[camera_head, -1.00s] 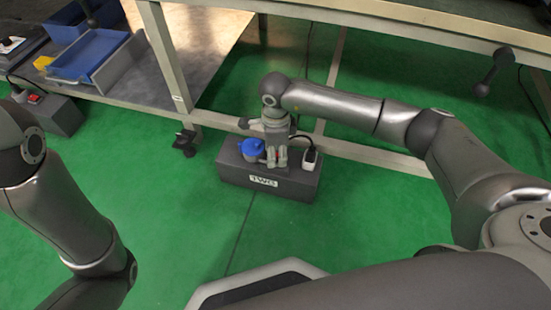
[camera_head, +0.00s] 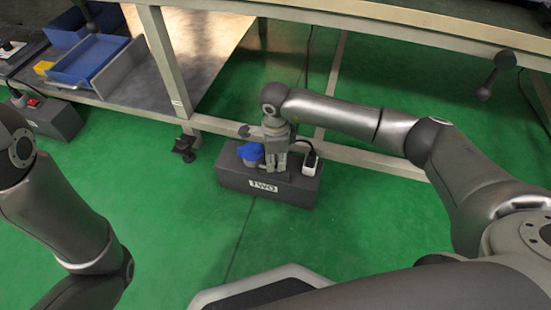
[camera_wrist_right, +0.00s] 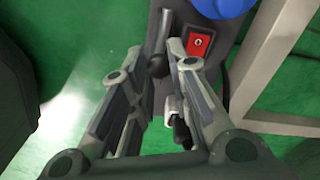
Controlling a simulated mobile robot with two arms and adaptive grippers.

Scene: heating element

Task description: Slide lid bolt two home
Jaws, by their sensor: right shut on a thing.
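A dark grey box labelled TWO (camera_head: 226,180) stands on the green floor in front of the bench leg. A blue round cap (camera_head: 250,152) is on its top left of my right gripper, and it shows at the top of the wrist view (camera_wrist_right: 222,6). My right gripper (camera_head: 275,170) points down onto the box top. In the wrist view its fingertips (camera_wrist_right: 164,68) are shut on a dark ball knob (camera_wrist_right: 157,66), with a silver bolt rod (camera_wrist_right: 163,35) beyond it. The bolt's far end is unclear. Only my left arm shows, not its gripper.
A red switch (camera_wrist_right: 199,43) sits right beside the fingers. A white plug (camera_head: 309,164) with a black cable stands at the box's right end. A bench post (camera_head: 165,65) and rail rise close behind. Another box (camera_head: 55,120) stands far left. Floor in front is clear.

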